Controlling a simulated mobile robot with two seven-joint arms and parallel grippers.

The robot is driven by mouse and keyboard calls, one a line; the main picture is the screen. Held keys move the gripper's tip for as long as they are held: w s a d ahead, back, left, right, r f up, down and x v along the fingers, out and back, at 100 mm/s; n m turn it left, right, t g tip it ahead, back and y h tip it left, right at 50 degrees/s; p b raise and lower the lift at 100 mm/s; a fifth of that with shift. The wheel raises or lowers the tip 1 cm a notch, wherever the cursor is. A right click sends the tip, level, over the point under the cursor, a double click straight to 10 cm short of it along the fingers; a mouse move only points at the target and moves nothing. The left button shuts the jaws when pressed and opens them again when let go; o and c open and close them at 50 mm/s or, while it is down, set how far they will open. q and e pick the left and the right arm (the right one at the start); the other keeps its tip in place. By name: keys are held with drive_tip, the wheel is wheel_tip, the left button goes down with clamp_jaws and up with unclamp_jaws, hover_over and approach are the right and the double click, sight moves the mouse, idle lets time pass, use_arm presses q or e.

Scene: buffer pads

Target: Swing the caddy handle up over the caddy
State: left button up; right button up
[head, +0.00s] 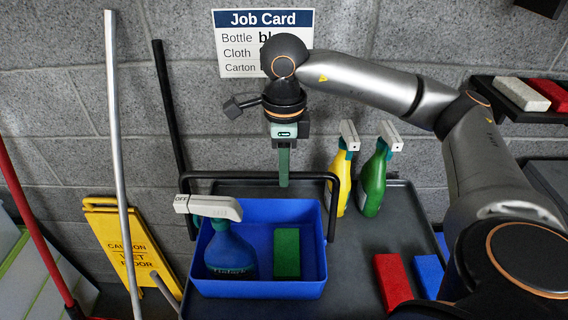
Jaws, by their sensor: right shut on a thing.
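The blue caddy (262,290) stands on the dark cart top. Inside the caddy, a blue bottle (230,252) with a white spray head stands at the left and a green block (287,252) at the right. My left gripper is not in view.
Yellow (341,180) and green (374,185) spray bottles stand just right of the caddy. Red (392,281) and blue (428,274) blocks lie on the cart at front right. A yellow floor sign (119,246) and poles stand at the left. A job card (240,45) hangs on the wall.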

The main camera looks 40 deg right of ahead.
drive_tip(key=shift+s+a+r, duration=0.15)
drive_tip(key=shift+s+a, duration=0.3)
drive_tip(key=shift+s, duration=0.15)
drive_tip(key=shift+s+a, duration=1.1)
drive_tip(key=shift+s, duration=0.2)
drive_tip(key=o, duration=0.7)
drive_tip(key=shift+r, duration=0.1)
wheel_tip(320, 180, up, 7)
